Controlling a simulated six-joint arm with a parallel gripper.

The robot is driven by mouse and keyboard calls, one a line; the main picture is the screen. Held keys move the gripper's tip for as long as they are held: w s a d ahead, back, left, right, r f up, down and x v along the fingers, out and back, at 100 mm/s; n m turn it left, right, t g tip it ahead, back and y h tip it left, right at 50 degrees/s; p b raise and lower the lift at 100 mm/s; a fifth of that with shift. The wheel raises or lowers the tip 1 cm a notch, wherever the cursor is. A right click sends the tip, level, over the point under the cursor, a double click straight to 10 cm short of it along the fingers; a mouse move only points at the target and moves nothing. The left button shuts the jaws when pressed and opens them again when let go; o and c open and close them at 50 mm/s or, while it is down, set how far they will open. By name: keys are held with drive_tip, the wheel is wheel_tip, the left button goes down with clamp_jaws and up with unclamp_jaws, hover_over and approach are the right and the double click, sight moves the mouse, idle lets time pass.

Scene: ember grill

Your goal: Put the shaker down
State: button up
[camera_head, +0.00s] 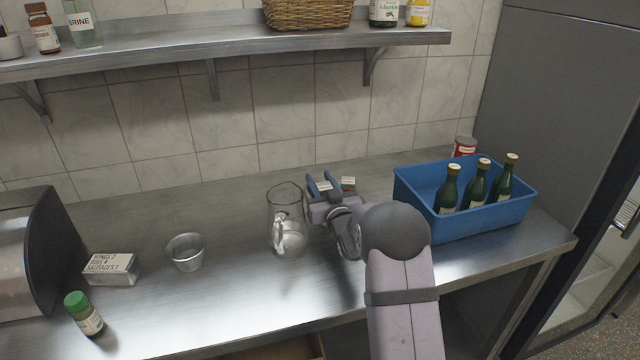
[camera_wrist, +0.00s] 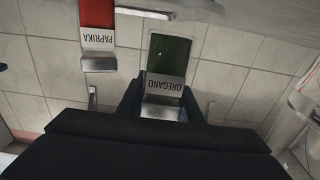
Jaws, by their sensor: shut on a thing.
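The shaker is an oregano shaker (camera_wrist: 172,62) with green contents, a white OREGANO label and a grey metal end. My gripper (camera_wrist: 155,105) is shut on it, with a dark finger on each side of the metal end. In the head view my gripper (camera_head: 323,184) is beyond the glass jug, near the tiled wall. Only a small pale part of the shaker shows between the fingers there. A red paprika shaker (camera_wrist: 97,22) stands beside it, apart from the fingers; its label also shows in the head view (camera_head: 348,181). I cannot tell what lies under the oregano shaker.
A glass jug (camera_head: 285,222) stands close left of my gripper. A blue crate (camera_head: 486,220) with green bottles is to the right. A wall shelf (camera_head: 230,46) runs above.

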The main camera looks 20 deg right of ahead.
drive_tip(key=shift+s+f, duration=0.2)
drive_tip(key=shift+f, duration=0.65)
drive_tip(key=o, duration=1.2)
drive_tip(key=shift+f, duration=0.1)
drive_tip(key=shift+w+r+p, duration=0.15)
drive_tip(key=shift+r+p, duration=0.35)
drive_tip(key=shift+p, duration=0.15)
drive_tip(key=s+b, duration=0.3)
drive_tip(key=s, duration=0.8)
drive_tip(key=shift+s+r, duration=0.4)
drive_tip(key=shift+d+g, duration=0.15)
drive_tip(key=shift+g, duration=0.15)
